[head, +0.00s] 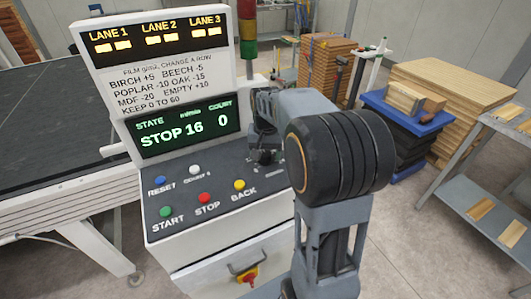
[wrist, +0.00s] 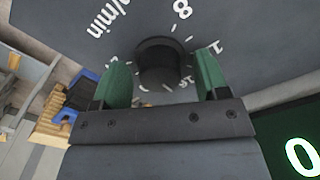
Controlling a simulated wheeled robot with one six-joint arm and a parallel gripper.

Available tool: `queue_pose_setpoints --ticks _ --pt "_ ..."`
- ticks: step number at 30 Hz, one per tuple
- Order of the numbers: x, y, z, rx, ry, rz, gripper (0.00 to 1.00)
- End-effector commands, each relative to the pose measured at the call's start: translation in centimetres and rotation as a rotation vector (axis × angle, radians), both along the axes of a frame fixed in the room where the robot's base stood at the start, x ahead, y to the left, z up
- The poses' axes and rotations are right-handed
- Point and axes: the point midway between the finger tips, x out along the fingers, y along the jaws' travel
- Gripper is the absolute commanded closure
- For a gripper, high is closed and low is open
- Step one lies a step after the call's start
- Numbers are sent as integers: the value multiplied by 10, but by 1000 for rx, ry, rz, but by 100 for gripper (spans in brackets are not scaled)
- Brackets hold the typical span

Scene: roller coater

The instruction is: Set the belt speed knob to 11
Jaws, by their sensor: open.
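The black round belt speed knob (wrist: 162,55) stands out from the grey panel in the wrist view, with tick marks and numbers around it. An 8 shows above it and "m/min" at upper left; other numbers are partly hidden. My gripper (wrist: 163,77) is open, one green finger on each side of the knob, with gaps visible. No pointer mark on the knob can be made out. In the head view my gripper (head: 264,157) is over the panel's right part and hides the knob. The green display (head: 185,131) reads STOP, 16 and 0.
The panel holds a blue RESET button (head: 160,181), white (head: 194,169), green START (head: 166,211), red STOP (head: 204,197) and yellow BACK (head: 239,184) buttons. A red-and-yellow switch (head: 247,277) is on the front. The conveyor (head: 45,100) lies left, wood stacks (head: 445,85) right.

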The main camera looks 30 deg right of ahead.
Motion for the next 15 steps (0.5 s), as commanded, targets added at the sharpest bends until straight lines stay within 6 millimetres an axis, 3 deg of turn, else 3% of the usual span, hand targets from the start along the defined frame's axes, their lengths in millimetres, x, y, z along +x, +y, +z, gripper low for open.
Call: queue_pose_setpoints --ticks 5,15 --pt "0 0 0 0 0 0 32" --pt "0 0 0 0 0 0 65"
